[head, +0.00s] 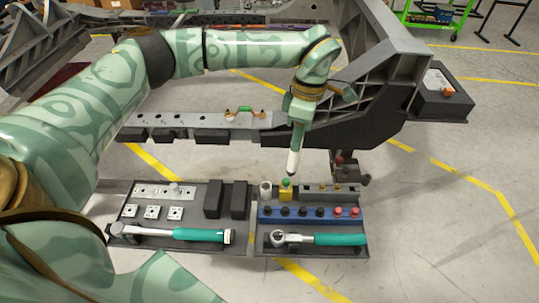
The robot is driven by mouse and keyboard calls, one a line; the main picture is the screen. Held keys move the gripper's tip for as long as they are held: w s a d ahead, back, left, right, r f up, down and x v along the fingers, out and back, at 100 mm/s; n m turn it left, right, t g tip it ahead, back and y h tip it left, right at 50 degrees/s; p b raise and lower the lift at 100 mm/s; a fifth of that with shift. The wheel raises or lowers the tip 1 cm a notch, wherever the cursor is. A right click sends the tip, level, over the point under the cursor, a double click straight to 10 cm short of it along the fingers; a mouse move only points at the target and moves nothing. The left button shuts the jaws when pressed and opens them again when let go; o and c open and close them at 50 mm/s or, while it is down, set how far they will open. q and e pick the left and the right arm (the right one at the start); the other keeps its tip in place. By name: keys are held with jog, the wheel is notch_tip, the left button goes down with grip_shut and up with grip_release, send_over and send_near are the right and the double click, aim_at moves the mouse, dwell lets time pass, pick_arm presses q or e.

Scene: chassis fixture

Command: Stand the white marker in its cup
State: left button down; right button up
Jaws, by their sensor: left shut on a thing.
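My left gripper (298,122) hangs over the back edge of the right-hand tray, pointing down, and is shut on the white marker (293,162). The marker is nearly upright, with its dark tip down. The tip is above the tray's back row, apart from it as far as I can tell. A small whitish cup (265,188) stands in that row, below and left of the tip. A yellow block with a green top (286,191) stands right of the cup, almost under the tip. The marker's upper end is hidden by the gripper. My right gripper is not in view.
The right tray (262,246) holds a blue rack (312,217) with dark and red knobs, and a ratchet with a teal handle (340,239). The left tray holds a torque tool (190,234) and black blocks. A grey chassis beam (380,60) rises behind. Floor at right is clear.

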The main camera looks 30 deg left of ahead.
pick_arm(q)
jog(key=w+a+f+n+t+b, duration=0.1)
jog(key=a+f+n+b, duration=0.3)
jog(key=f+n, duration=0.6)
jog(key=w+a+f+n+t+b, duration=0.1)
jog(key=w+a+f+n+b, duration=0.2)
jog(key=a+f+n, duration=0.5)
jog(key=shift+w+f+n+b, duration=0.2)
jog(key=shift+f+n+b, duration=0.45)
jog(key=shift+f+n, duration=0.85)
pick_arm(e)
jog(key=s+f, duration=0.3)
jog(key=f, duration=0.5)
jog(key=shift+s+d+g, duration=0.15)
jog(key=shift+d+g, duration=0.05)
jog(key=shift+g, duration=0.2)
pick_arm(q)
jog(key=shift+r, duration=0.2)
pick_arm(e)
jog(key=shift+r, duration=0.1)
pick_arm(q)
jog(key=shift+f+p, duration=0.1)
jog(key=shift+p, duration=0.25)
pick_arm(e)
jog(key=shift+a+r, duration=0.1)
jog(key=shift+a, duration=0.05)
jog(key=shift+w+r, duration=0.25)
pick_arm(q)
jog(key=shift+f, duration=0.1)
